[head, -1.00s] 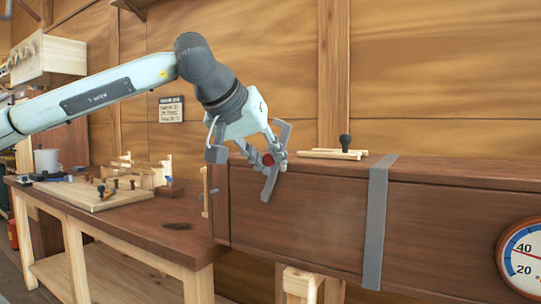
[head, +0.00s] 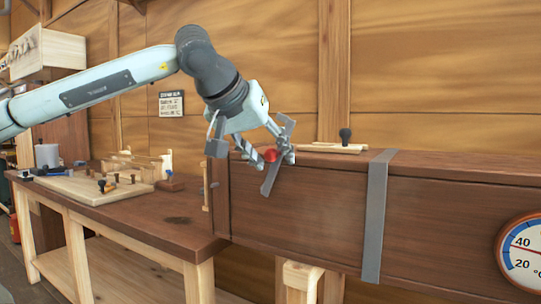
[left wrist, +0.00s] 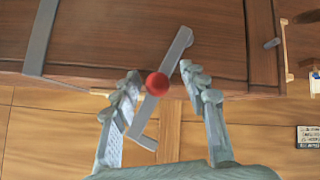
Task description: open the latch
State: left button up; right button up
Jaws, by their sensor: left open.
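The latch (head: 271,176) is a grey metal bar with bent ends and a red knob (head: 270,155). It sits slanted at the left end of the long dark wooden box. My left gripper (head: 268,158) is at the latch, open, with its fingers on either side of the knob. In the left wrist view, the gripper (left wrist: 160,84) has the red knob (left wrist: 157,84) between its spread fingers, with gaps on both sides. The bar (left wrist: 180,50) runs diagonally between and past the fingers. My right gripper is out of view.
The wooden box (head: 310,210) has a grey strap (head: 376,215) around it and a dial gauge (head: 522,252) at right. A small wooden piece with a black knob (head: 345,136) lies on top. A workbench (head: 150,222) with tools stands at left.

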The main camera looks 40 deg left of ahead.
pick_arm(q)
jog(key=v, duration=1.2)
jog(key=shift+d+f, duration=0.1)
